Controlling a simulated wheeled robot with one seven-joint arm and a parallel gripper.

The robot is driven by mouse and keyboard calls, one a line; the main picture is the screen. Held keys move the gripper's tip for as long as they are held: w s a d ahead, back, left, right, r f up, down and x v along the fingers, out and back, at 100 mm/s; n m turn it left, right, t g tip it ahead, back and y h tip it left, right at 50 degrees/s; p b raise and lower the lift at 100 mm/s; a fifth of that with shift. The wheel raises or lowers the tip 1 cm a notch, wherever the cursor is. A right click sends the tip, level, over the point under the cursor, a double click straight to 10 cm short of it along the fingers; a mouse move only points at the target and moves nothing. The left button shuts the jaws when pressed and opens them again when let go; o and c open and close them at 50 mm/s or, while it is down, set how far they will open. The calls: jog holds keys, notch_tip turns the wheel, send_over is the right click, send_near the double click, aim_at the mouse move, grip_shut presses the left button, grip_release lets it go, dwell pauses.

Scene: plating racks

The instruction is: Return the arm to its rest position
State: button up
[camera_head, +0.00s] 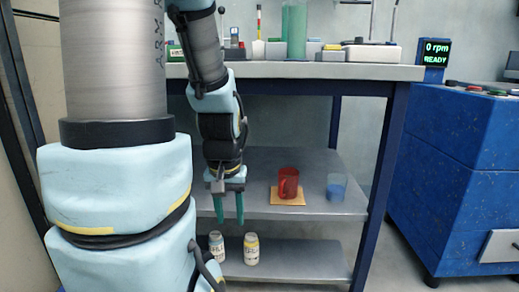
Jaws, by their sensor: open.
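My gripper (229,208) hangs from my arm left of the middle of the view and points down. Its two green fingers are apart, with nothing between them. It appears in front of the middle shelf (320,172) of the workbench, left of a red mug (288,184). The mug stands upright on a tan square mat (288,197).
A clear blue cup (336,187) stands right of the mug. Two labelled jars (251,249) stand on the lower shelf (310,262). The benchtop (300,70) above holds lab items. A blue machine (450,170) with a display stands at right.

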notch_tip(320, 180, up, 38)
jog(key=p, duration=3.7)
jog(key=shift+r, duration=0.15)
